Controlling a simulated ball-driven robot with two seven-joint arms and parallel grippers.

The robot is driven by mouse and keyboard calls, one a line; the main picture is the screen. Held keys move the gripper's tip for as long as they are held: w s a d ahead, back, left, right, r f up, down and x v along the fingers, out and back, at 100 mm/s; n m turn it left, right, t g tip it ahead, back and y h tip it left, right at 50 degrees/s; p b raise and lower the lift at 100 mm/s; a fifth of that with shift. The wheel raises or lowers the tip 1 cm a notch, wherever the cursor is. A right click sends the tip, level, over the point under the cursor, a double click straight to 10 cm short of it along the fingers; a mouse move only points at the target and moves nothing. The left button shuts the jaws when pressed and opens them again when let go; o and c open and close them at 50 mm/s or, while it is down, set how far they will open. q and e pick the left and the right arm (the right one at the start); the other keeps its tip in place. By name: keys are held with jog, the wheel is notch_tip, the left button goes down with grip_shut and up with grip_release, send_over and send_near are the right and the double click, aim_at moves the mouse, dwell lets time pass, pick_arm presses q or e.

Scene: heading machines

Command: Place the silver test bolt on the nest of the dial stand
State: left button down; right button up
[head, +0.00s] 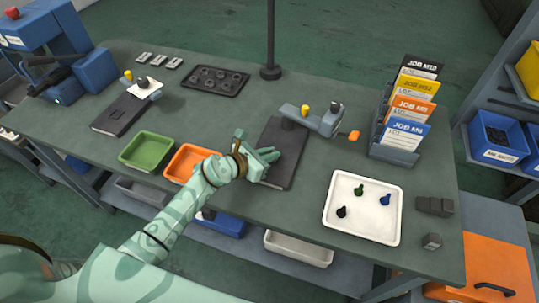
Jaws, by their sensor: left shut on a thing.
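My left gripper (270,156) is shut over the dark base plate of a grey stand (318,119) in the middle of the table. What it holds is hidden by the fingers. No silver bolt shows elsewhere, so I take it to be the silver test bolt. The stand has a dark base, a grey arm, a yellow knob and a dark round part at its right end. I take it for the dial stand; its nest cannot be made out. A similar device with a pale plate (150,91) stands at the left. My right gripper is out of view.
A white tray (334,230) with black, green and blue bolts lies at the right. Green (146,150) and orange (190,162) bins are at the front left. A job card rack (393,150), a black tray (213,80) and an upright post (270,45) stand farther back.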

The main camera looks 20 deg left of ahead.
pick_arm(q)
jog(key=c, duration=1.5)
grip_release()
jog(key=shift+f, duration=0.1)
jog(key=shift+s+a+r, duration=0.1)
jog(key=shift+s+r, duration=0.05)
jog(key=shift+r, duration=0.15)
jog(key=p+v, duration=0.2)
jog(key=v, duration=0.9)
jog(key=shift+s+a+p, duration=0.15)
jog(key=shift+s+p, duration=0.15)
